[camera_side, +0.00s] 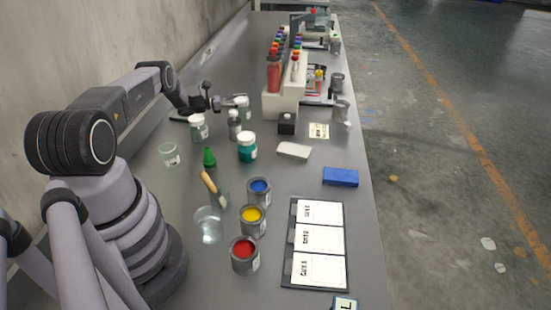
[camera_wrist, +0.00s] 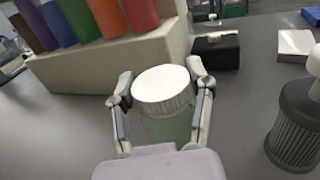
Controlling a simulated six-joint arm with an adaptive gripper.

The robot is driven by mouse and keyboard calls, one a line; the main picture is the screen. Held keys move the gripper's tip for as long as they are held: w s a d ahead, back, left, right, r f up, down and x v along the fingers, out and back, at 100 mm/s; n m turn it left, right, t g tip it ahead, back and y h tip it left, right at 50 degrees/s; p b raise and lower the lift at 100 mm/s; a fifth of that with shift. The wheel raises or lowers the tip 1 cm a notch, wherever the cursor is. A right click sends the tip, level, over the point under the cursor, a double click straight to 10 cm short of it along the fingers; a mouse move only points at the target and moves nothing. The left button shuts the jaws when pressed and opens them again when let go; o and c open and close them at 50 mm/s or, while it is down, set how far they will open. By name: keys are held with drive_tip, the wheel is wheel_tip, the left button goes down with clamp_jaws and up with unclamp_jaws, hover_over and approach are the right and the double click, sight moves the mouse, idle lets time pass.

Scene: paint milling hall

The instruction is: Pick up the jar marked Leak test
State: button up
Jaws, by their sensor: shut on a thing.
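My gripper (camera_wrist: 160,84) is shut on a jar with a white ribbed lid (camera_wrist: 162,90) and a pale greenish body, one finger on each side. The jar also shows at the gripper's end in the side view (camera_side: 243,102); I cannot tell there whether it is off the bench. No marking on it is readable. Another white-lidded jar (camera_side: 198,127) with a label stands nearer in the side view. A teal jar with a white lid (camera_side: 247,147) stands to its right. Their labels are too small to read.
A cream rack with coloured tubes (camera_side: 283,103) stands close behind the held jar. A grey ribbed cylinder (camera_wrist: 295,125) and a black box (camera_wrist: 215,52) stand to its right. Open paint tins (camera_side: 253,220) and a glass jar (camera_side: 169,155) are nearer the side camera.

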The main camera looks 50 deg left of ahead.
drive_tip(key=shift+c, duration=1.4)
drive_tip(key=shift+r, duration=0.1)
